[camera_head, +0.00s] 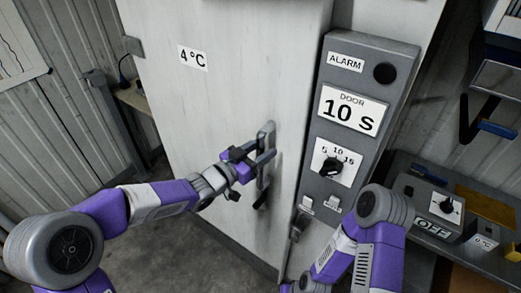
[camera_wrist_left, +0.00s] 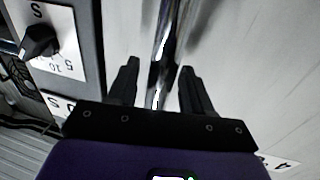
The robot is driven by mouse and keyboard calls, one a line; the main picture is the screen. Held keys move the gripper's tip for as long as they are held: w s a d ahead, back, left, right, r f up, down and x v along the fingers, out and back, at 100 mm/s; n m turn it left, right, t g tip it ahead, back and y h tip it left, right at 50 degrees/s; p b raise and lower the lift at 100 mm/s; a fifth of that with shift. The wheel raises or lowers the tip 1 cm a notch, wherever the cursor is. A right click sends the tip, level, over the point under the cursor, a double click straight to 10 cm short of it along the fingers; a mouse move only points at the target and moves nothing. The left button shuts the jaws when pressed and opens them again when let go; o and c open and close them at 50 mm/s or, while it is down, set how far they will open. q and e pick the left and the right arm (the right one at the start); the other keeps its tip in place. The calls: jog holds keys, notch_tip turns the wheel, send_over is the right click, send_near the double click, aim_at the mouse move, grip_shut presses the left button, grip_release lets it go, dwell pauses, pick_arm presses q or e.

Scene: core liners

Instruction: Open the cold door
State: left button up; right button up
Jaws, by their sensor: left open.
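The cold door (camera_head: 215,110) is a pale panel with a "4 °C" label and looks shut. Its upright metal handle (camera_head: 268,132) is near the door's right edge. My left gripper (camera_head: 262,155) is open at the handle. In the left wrist view, the shiny handle bar (camera_wrist_left: 165,45) runs between the two spread dark fingers (camera_wrist_left: 157,82), with gaps showing beside it. I cannot tell whether either finger touches it.
A grey control panel (camera_head: 312,180) with "ALARM", "DOOR 10 S" and a black knob (camera_head: 331,167) stands right of the door. A bench with an "OFF" box (camera_head: 432,229) is at far right. Open grey floor (camera_head: 200,262) lies below the door.

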pick_arm(q)
jog(key=shift+c, duration=0.3)
grip_shut()
jog(key=shift+a, duration=0.1)
